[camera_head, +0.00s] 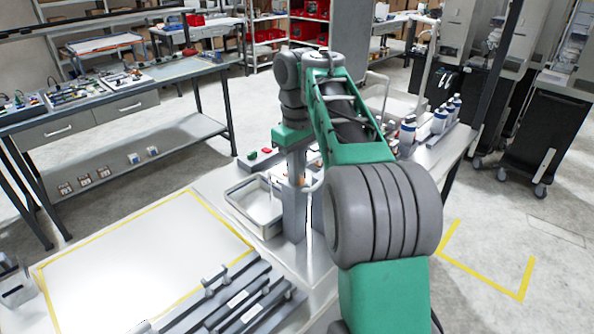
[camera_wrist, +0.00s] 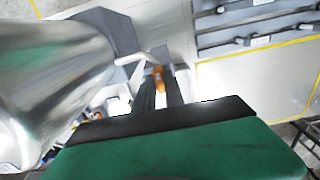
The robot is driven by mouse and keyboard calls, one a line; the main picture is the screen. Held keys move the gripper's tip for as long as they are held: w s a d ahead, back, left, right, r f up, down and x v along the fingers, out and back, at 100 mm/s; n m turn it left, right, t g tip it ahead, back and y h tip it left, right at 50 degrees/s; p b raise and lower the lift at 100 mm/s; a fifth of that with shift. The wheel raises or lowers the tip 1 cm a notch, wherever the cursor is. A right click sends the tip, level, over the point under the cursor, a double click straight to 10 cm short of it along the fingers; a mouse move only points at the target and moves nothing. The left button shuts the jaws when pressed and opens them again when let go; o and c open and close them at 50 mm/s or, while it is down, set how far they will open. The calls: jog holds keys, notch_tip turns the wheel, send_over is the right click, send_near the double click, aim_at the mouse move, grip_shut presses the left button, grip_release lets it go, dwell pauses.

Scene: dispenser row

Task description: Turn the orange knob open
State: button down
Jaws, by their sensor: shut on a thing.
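The orange knob (camera_wrist: 158,76) shows in the wrist view between the two dark fingers of my gripper (camera_wrist: 160,90), which are shut on it. In the head view a small orange patch (camera_head: 301,181) shows at the top of a grey post (camera_head: 294,215), under my arm. My arm hides most of the knob and the fingers there. I cannot tell how far the knob is turned.
A large shiny metal body (camera_wrist: 50,75) stands close on the left in the wrist view. A pale metal-rimmed tray (camera_head: 262,222) sits left of the post. Dark rails (camera_head: 235,300) lie in front; the yellow-outlined area (camera_head: 130,270) is clear. Bottles (camera_head: 408,133) stand behind right.

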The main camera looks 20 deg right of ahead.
dwell(0.3)
jog(key=c, duration=1.4)
grip_release()
jog(key=shift+c, duration=0.2)
notch_tip(320, 180, up, 8)
jog(key=p, duration=0.7)
jog(key=shift+f, duration=0.1)
